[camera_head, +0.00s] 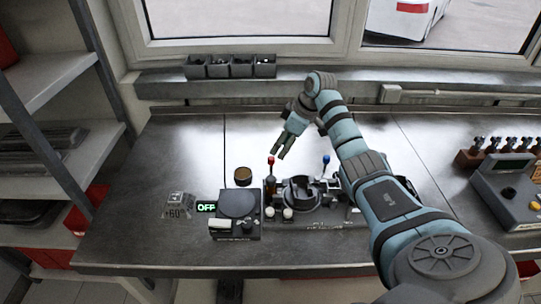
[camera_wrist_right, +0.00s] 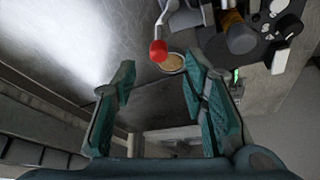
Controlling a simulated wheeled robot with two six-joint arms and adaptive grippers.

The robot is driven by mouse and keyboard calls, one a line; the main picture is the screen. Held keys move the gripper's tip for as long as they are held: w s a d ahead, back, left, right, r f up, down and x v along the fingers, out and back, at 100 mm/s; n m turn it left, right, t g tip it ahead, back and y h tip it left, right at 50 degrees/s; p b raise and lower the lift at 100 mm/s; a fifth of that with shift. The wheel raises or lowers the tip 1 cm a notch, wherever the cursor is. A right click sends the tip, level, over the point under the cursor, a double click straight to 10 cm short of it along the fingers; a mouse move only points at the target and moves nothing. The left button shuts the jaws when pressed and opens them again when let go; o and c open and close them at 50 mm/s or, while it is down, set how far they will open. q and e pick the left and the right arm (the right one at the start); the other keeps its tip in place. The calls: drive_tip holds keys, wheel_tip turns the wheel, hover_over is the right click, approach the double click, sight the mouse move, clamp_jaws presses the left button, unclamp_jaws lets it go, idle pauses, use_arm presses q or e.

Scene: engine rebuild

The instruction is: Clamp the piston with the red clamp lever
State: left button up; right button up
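The red clamp lever (camera_head: 271,161) stands upright at the left side of the dark clamping fixture (camera_head: 301,191) on the bench. In the right wrist view its red knob (camera_wrist_right: 158,51) sits on a thin metal rod, just ahead of the fingertips. My right gripper (camera_head: 284,147) is above and slightly behind the red knob, pointing down. In the wrist view its teal fingers (camera_wrist_right: 160,72) are apart with nothing between them. A round dark part sits in the fixture; I cannot tell clearly whether it is the piston. My left gripper is not in view.
A blue-knobbed lever (camera_head: 326,160) stands at the fixture's right. A dark box with a round plate (camera_head: 238,206), a green OFF display (camera_head: 206,207) and a small brown-topped tin (camera_head: 243,175) are to the left. Grey bins (camera_head: 230,67) line the window ledge.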

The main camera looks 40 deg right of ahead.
sight(273, 159)
drive_tip(key=x, duration=0.3)
drive_tip(key=shift+s+a+f, duration=0.2)
drive_tip(key=shift+s+f, duration=0.05)
drive_tip(key=shift+f, duration=0.15)
drive_tip(key=shift+w+a+f+b, duration=0.2)
drive_tip(key=shift+w+f+b, duration=0.15)
drive_tip(key=shift+w+f, duration=1.3)
drive_tip(key=shift+w, duration=0.05)
drive_tip(key=shift+s+r, duration=0.15)
drive_tip(key=shift+s, duration=0.05)
drive_tip(key=shift+s+r, duration=0.15)
drive_tip(key=shift+s, duration=0.1)
drive_tip(key=shift+c, duration=1.2)
drive_tip(key=shift+s+r, duration=0.1)
drive_tip(key=shift+s, duration=0.1)
drive_tip(key=c, duration=0.6)
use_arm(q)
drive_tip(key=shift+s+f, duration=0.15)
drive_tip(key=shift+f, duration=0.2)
use_arm(e)
clamp_jaws()
